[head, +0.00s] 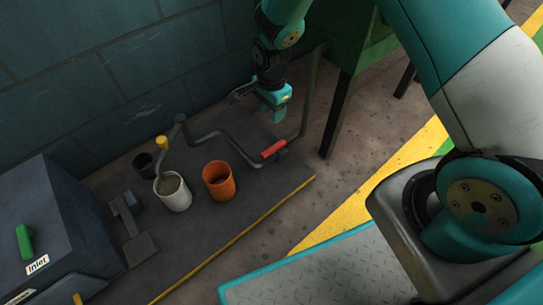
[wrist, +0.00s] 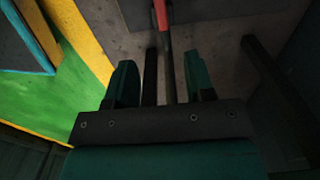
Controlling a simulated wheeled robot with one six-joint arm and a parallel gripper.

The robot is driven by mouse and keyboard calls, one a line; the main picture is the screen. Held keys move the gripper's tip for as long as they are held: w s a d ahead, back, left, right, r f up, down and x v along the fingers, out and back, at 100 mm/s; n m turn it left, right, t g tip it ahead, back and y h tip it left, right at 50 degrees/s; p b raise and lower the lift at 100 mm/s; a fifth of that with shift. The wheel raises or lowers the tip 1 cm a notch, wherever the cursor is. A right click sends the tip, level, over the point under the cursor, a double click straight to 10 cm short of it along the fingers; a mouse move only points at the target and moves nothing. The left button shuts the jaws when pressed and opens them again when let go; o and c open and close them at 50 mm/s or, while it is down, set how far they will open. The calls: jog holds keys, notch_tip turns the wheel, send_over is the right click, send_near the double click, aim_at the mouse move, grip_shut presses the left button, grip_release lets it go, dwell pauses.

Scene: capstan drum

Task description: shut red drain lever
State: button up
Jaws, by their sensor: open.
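The red drain lever (head: 273,149) is a short red grip at the right end of a bent grey pipe (head: 232,142), low over the dark platform. In the wrist view the red lever (wrist: 161,14) shows at the top edge, beyond my fingertips and between their lines. My gripper (head: 273,105) is above and behind the lever in the head view, apart from it. In the wrist view my gripper (wrist: 160,75) has its two teal fingers spread wide. A grey bar shows in the gap below the red part; I cannot tell its depth.
An orange cup (head: 219,182), a white cup (head: 174,194) and a dark cup (head: 145,166) stand left of the lever. A yellow-topped handle (head: 162,143) rises by the white cup. A green cabinet on dark legs (head: 338,115) stands at right. The yellow-edged platform is bare in front.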

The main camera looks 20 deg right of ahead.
aim_at(272, 149)
notch_tip(272, 149, down, 18)
jog(key=b, duration=0.9)
jog(key=shift+r, duration=0.15)
grip_shut()
